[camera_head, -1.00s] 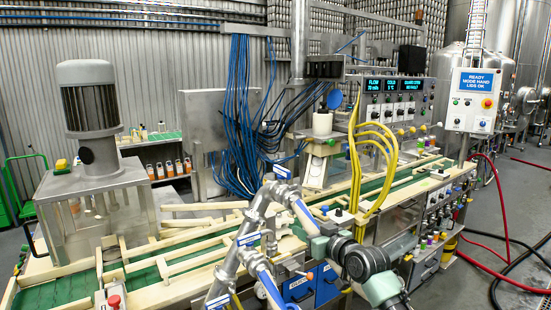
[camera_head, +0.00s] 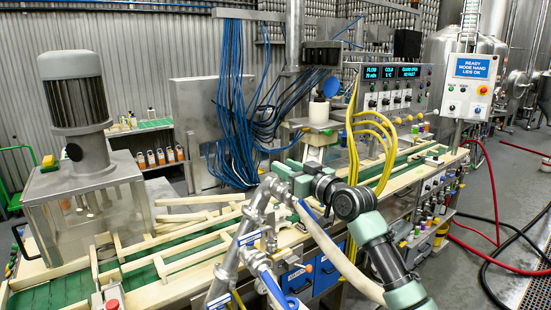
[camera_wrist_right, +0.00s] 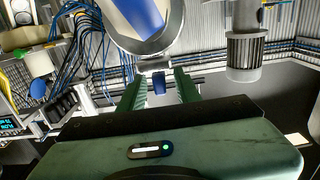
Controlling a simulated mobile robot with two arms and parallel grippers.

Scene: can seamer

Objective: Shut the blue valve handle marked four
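My right gripper (camera_head: 287,177) reaches from the right to the top of the silver pipework (camera_head: 246,238) in the head view. Its green fingers are apart, on either side of a small blue piece (camera_wrist_right: 158,83) in the wrist view; this looks like a valve handle seen end-on, with gaps to both fingers. The gripper hides this upper valve in the head view. Other blue handles show lower on the pipes, one at mid-height (camera_head: 248,238) and one near the bottom (camera_head: 271,286). I cannot read which is marked four. My left gripper is out of view.
A pipe end with blue and white (camera_wrist_right: 140,18) is close above the fingers in the wrist view. The green conveyor (camera_head: 60,292) with wooden rails runs behind the pipes. Yellow hoses (camera_head: 384,150) hang behind my right arm.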

